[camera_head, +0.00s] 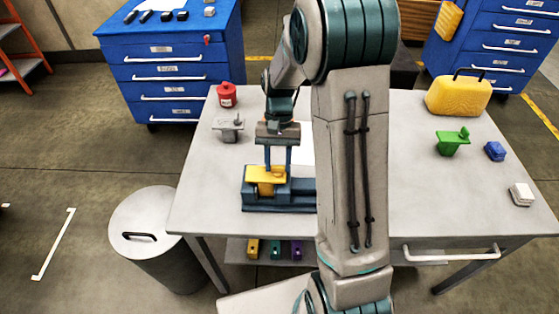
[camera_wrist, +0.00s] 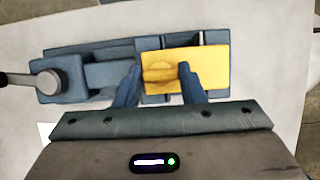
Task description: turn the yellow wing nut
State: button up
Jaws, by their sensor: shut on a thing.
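The yellow wing nut (camera_wrist: 160,74) sits in the blue jig (camera_wrist: 110,74), with a flat yellow plate and a raised wing in its middle. In the head view the yellow wing nut (camera_head: 262,174) shows on the left part of the blue jig (camera_head: 283,204) on the table. My gripper (camera_wrist: 157,78) points down at it, with one finger on each side of the raised wing, shut on it. In the head view my gripper (camera_head: 277,168) comes from above. My arm hides the right end of the jig there.
A grey part (camera_head: 229,130) and a red container (camera_head: 227,95) stand on the table's left side. A green part (camera_head: 452,143), a blue part (camera_head: 494,151), a white block (camera_head: 521,194) and a yellow case (camera_head: 459,97) are at right. The table (camera_head: 210,195) is clear left of the jig.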

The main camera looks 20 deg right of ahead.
jog(key=o, duration=1)
jog(key=v, duration=1.4)
jog(key=shift+b, duration=0.4)
